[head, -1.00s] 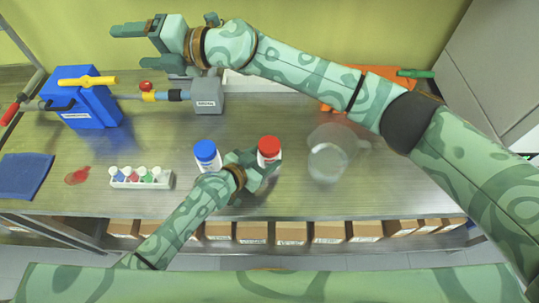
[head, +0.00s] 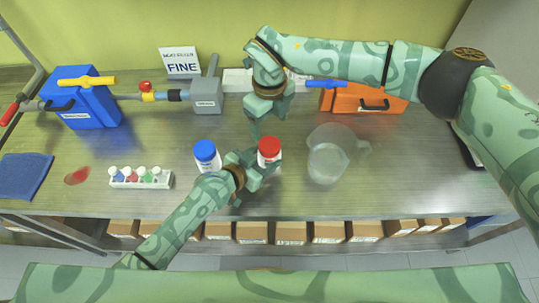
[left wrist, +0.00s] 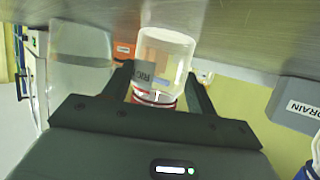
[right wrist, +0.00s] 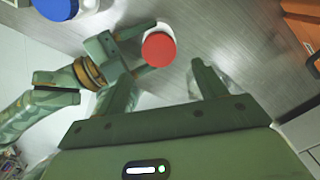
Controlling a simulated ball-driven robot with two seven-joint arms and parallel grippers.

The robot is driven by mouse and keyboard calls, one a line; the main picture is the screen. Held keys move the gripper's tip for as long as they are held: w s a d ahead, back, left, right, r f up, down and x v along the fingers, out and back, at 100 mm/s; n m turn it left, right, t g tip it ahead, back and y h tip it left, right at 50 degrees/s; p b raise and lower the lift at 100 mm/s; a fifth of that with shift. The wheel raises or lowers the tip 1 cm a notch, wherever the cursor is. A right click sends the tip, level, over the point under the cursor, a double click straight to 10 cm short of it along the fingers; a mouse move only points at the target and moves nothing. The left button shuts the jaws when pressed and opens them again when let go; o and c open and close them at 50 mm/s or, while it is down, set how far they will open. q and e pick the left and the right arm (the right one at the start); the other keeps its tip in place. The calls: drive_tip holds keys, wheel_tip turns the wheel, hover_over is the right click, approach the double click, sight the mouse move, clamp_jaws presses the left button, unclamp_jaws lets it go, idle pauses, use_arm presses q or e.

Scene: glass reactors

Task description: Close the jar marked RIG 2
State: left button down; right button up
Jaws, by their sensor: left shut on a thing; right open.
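A clear jar with a red lid (head: 269,146) stands on the bench. In the left wrist view the jar (left wrist: 168,52) bears a label reading RIG; its number is not legible. The red lid (right wrist: 158,49) sits on the jar's mouth; I cannot tell how tight it is. My left gripper (head: 262,166) is shut on the jar's side. My right gripper (head: 256,132) is open and empty, pointing down above and just behind the lid. In the right wrist view the lid shows beyond and between the open fingers (right wrist: 161,75).
A blue-lidded white jar (head: 207,155) stands close left of my left gripper. A clear pitcher (head: 330,158) stands to the right. A vial rack (head: 141,183), red spill (head: 77,175) and blue cloth (head: 24,176) lie left. Blue (head: 90,103) and orange (head: 362,99) boxes stand behind.

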sight(269, 144)
drive_tip(key=shift+f, duration=4)
drive_tip(key=shift+c, duration=0.2)
drive_tip(key=c, duration=0.9)
drive_tip(key=shift+c, duration=0.2)
drive_tip(key=o, duration=1.1)
drive_tip(key=shift+o, duration=0.2)
